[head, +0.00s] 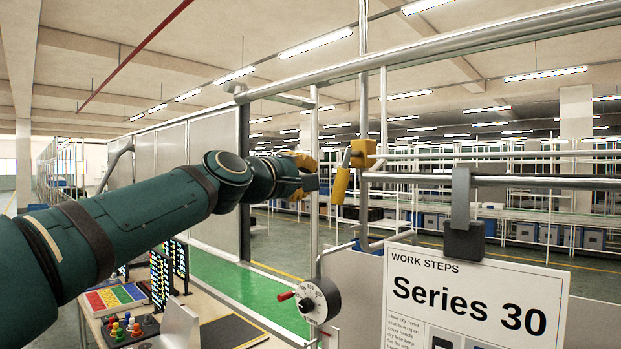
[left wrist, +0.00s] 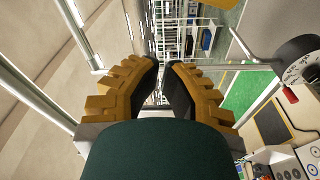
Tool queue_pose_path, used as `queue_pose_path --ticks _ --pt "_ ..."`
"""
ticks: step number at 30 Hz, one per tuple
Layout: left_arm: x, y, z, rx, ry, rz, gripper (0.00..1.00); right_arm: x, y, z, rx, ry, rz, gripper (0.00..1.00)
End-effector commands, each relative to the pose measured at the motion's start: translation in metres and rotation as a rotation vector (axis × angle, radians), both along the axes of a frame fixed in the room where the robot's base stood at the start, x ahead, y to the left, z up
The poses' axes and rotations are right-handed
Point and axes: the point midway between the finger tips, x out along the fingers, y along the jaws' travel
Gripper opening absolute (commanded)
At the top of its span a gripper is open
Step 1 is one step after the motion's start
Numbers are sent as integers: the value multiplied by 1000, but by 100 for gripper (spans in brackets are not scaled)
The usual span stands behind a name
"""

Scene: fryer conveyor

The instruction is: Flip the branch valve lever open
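The branch valve has a yellow body (head: 362,153) on a thin vertical pipe. Its yellow lever (head: 340,186) hangs down, slightly tilted, from the body's left side. My left gripper (head: 310,172), with yellow fingers and dark pads, is just left of the lever and appears apart from it. In the left wrist view, a gap shows between the fingertips (left wrist: 164,64) with nothing held in it. A yellow piece at the top edge there, probably the lever (left wrist: 220,3), is cut off by the frame. My right gripper is not in view.
A dial with a red handle (head: 318,300) stands below the gripper. A horizontal pipe (head: 540,182) runs right from near the valve, with a grey block (head: 463,240) hanging from it. A "Series 30" sign (head: 480,300) is at lower right. A control desk (head: 250,335) is at lower left.

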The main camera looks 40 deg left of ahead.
Motion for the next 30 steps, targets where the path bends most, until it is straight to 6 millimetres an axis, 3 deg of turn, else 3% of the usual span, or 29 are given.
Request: queue_pose_path --ticks 1,6,12,30 --pt "-15 0 -2 0 -4 3 0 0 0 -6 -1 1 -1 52" --pt "-49 -2 -3 2 -4 3 0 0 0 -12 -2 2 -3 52" --pt "-75 -4 -4 1 -2 3 0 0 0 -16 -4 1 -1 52" --pt "-83 -4 -4 1 0 1 0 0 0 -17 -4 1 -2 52"
